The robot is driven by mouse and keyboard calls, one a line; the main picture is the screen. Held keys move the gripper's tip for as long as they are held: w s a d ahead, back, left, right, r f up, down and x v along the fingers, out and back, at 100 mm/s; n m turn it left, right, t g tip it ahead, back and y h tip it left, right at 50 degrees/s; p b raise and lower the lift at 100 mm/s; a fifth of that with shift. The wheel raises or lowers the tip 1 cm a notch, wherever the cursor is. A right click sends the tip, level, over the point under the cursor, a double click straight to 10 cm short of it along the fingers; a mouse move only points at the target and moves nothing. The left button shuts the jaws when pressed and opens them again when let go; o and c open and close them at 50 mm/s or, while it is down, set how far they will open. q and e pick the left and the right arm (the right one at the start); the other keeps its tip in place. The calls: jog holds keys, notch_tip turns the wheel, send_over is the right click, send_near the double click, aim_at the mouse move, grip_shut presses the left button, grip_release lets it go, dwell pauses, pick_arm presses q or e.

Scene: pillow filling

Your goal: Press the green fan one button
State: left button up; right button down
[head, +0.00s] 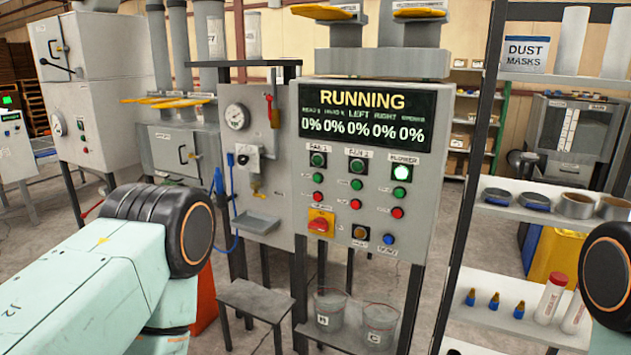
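The grey control panel (300,215) stands upright in the middle of the head view. Its left column appears labelled FAN 1, with a dark green lamp (318,160) on top. Below it is the small green fan one button (318,177), with a red button (318,195) under that. Nothing covers the green button. My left arm comes in from the left, and its black joint sits left of and lower than the panel. Only a joint of my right arm shows at the right edge. Neither gripper is in view.
The display (366,115) reads RUNNING with several 0% values. A shelf rack (550,215) stands right of the panel. A small grey stool (255,298) stands in front.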

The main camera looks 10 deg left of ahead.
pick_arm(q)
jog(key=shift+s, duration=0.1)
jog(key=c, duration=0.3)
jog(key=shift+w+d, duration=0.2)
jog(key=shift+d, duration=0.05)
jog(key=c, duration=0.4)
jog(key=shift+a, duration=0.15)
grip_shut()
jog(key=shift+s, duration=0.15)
